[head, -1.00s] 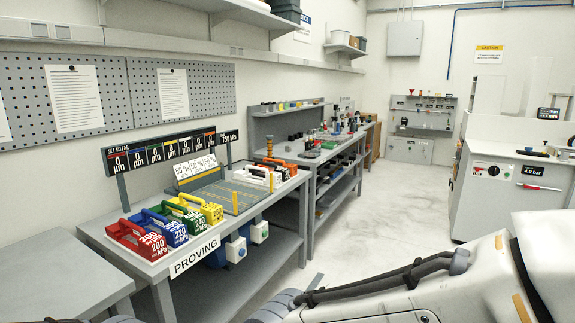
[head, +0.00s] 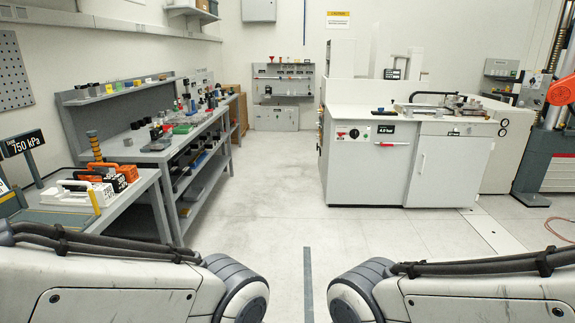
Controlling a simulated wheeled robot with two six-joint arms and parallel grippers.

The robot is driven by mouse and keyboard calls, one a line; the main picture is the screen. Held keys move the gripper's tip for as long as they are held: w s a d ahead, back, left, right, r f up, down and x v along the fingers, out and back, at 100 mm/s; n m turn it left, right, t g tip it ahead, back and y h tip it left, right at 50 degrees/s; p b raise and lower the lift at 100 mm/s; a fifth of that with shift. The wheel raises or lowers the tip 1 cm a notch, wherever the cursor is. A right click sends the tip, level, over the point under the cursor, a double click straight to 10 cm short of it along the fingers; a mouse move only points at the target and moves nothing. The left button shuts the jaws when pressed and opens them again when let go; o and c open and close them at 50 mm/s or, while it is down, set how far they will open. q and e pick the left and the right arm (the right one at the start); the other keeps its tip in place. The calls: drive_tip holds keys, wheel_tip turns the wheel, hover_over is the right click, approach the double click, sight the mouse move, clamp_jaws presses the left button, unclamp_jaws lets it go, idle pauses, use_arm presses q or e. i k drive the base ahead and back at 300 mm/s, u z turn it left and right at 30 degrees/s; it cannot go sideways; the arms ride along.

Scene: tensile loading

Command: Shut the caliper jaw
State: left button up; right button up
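I cannot make out a caliper or its jaw in the head view. Small metal equipment (head: 445,108) lies on top of the white cabinet, but it is too small to tell whether a caliper is among it. Parts of both my arms show along the bottom edge, one at the left and one at the right. Neither gripper is in view.
A white cabinet (head: 365,175) stands right of centre. A grey workbench (head: 150,155) with several small items runs along the left wall. The proving table (head: 140,185) is at lower left. A machine with a red-orange part (head: 561,90) stands far right. The middle floor (head: 270,200) is clear.

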sight(158, 138)
drive_tip(key=z, duration=0.55)
drive_tip(key=i, duration=3.65)
drive_tip(key=u, duration=1.45)
drive_tip(key=i, duration=1.05)
drive_tip(key=u, duration=0.9)
drive_tip(key=i, duration=2.2)
drive_tip(key=u, duration=0.6)
